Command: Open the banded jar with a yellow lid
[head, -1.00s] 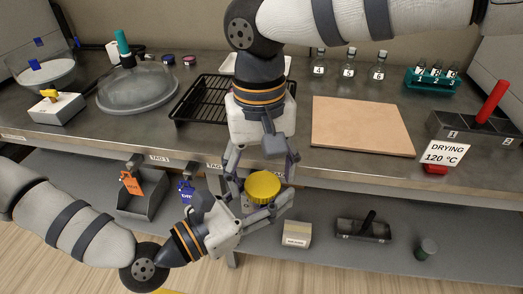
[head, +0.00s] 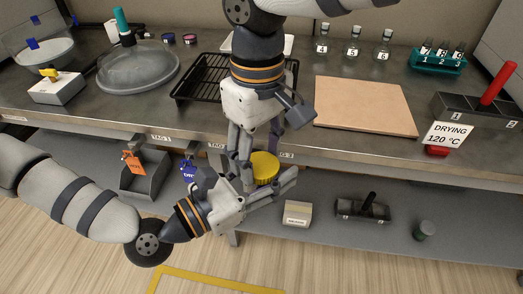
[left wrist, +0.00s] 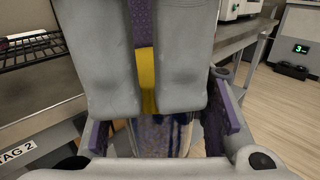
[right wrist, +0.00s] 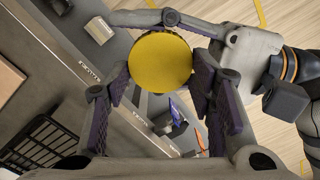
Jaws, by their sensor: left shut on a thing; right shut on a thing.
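The yellow lid (head: 264,167) is round and ridged, in front of the bench edge; it also shows from above in the right wrist view (right wrist: 160,62). The jar body (left wrist: 172,135) shows only partly in the left wrist view, clear with bluish-purple bands, below the lid. My right gripper (head: 254,160) points down from above and is shut on the lid. My left gripper (head: 263,187) reaches in from the lower left and is shut on the jar body below the lid. Fingers hide most of the jar, and I cannot tell whether the lid sits loose on it.
Behind stands the steel bench with a black rack (head: 192,88), a glass dome (head: 138,68), a tan board (head: 365,104) and a drying sign (head: 447,133). The lower shelf holds a small box (head: 297,213) and a black tray (head: 362,209). Open floor lies in front.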

